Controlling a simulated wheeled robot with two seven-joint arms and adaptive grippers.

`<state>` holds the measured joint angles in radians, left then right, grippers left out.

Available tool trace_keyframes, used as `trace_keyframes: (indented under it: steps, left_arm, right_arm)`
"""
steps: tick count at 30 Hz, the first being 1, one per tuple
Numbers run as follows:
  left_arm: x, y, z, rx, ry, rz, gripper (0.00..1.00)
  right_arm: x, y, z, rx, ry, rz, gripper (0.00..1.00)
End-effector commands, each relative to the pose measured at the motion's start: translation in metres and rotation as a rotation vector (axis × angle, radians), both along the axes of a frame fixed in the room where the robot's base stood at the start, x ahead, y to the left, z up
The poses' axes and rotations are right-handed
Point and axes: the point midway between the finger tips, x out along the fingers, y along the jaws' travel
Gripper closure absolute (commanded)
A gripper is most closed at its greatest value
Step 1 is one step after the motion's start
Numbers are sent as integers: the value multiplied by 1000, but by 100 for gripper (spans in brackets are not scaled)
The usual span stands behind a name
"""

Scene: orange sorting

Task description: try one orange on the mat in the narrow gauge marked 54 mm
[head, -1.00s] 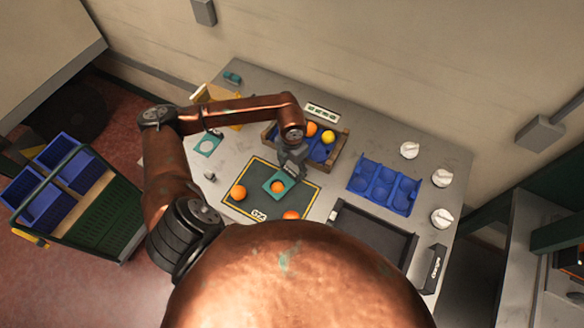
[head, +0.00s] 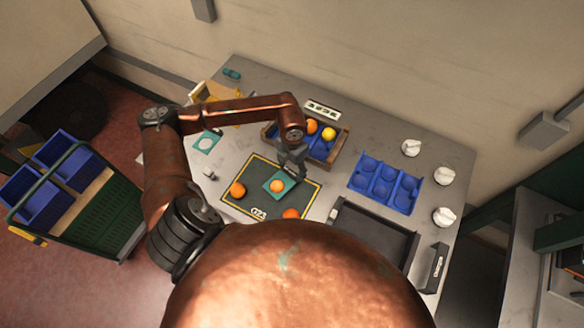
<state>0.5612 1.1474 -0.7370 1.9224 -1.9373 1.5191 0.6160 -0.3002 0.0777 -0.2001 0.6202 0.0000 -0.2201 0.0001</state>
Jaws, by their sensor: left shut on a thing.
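The dark mat (head: 262,170) with a yellow border lies on the table and bears loose oranges, one at its left (head: 237,189) and one at its front edge (head: 291,213). My left gripper (head: 291,168) is shut on a teal gauge (head: 290,182) over the mat. An orange (head: 277,186) shows in the gauge's opening; whether the ring touches it or passes around it I cannot tell. A second teal gauge (head: 196,145) with a round hole lies on the table at the left. The size marks are too small to read. My right gripper is not in view.
A wooden crate (head: 342,143) with blue lining holds oranges and a yellow fruit behind the mat. A blue tray (head: 388,187) and several white knob-like things (head: 443,176) stand at the right. A dark shallow tray (head: 372,228) lies front right.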

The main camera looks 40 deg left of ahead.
Motion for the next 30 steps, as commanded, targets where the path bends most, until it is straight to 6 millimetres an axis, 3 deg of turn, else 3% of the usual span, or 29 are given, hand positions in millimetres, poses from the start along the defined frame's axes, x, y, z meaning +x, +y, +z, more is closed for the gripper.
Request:
trace_keyframes:
  steps: [30]
  left_arm:
    - [0, 0, -20, 0, 0, 0, 67]
  right_arm:
    - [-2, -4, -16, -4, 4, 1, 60]
